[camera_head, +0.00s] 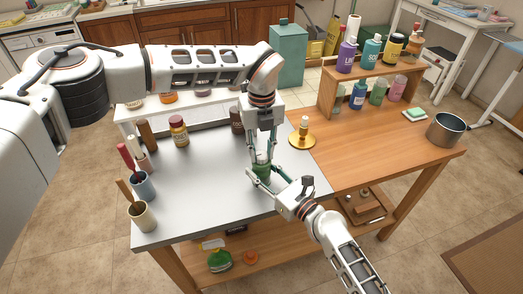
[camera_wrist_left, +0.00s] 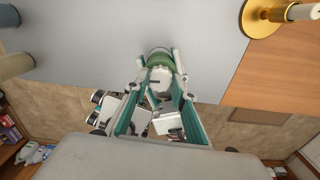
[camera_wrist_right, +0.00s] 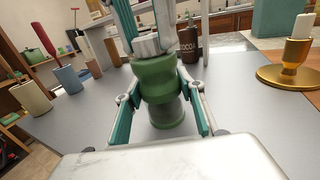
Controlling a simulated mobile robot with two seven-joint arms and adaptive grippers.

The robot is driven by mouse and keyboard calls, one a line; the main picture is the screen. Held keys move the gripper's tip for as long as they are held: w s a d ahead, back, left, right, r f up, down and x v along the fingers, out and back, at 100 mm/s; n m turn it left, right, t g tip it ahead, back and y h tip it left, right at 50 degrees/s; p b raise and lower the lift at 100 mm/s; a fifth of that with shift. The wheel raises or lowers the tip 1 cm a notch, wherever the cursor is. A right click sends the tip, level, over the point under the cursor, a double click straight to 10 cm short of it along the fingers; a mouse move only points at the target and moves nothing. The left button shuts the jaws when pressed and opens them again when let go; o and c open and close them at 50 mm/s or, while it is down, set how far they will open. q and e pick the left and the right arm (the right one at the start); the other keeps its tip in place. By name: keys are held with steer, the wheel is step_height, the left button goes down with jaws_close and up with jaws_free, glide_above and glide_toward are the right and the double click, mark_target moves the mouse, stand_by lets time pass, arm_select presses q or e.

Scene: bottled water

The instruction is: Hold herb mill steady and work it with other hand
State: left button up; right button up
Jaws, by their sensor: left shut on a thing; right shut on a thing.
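The green herb mill (camera_head: 262,171) stands upright on the grey tabletop near its front edge. It has a pale ridged cap, seen from above in the left wrist view (camera_wrist_left: 160,82), and a green waisted body in the right wrist view (camera_wrist_right: 158,88). My left gripper (camera_head: 262,155) comes from above and is shut on the pale cap. It also shows in the left wrist view (camera_wrist_left: 160,85). My right gripper (camera_head: 262,180) comes from the front and is shut around the green body; its fingers flank the mill in the right wrist view (camera_wrist_right: 160,90). The fingers partly hide the mill.
A brass candlestick (camera_head: 302,140) stands right of the mill. A brown cocoa jar (camera_head: 237,119) is behind it. Cups with utensils (camera_head: 143,187) line the left edge. A metal pot (camera_head: 445,131) and a bottle shelf (camera_head: 372,84) are on the wooden right side.

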mark_target(262, 154)
arm_select(q)
steer(key=n, duration=0.6)
steer(key=shift+n, duration=0.3)
stand_by(0.4)
steer(key=o, duration=1.1)
steer(key=shift+r, duration=0.1)
step_height(262, 154, up, 12)
steer(key=shift+f, duration=0.1)
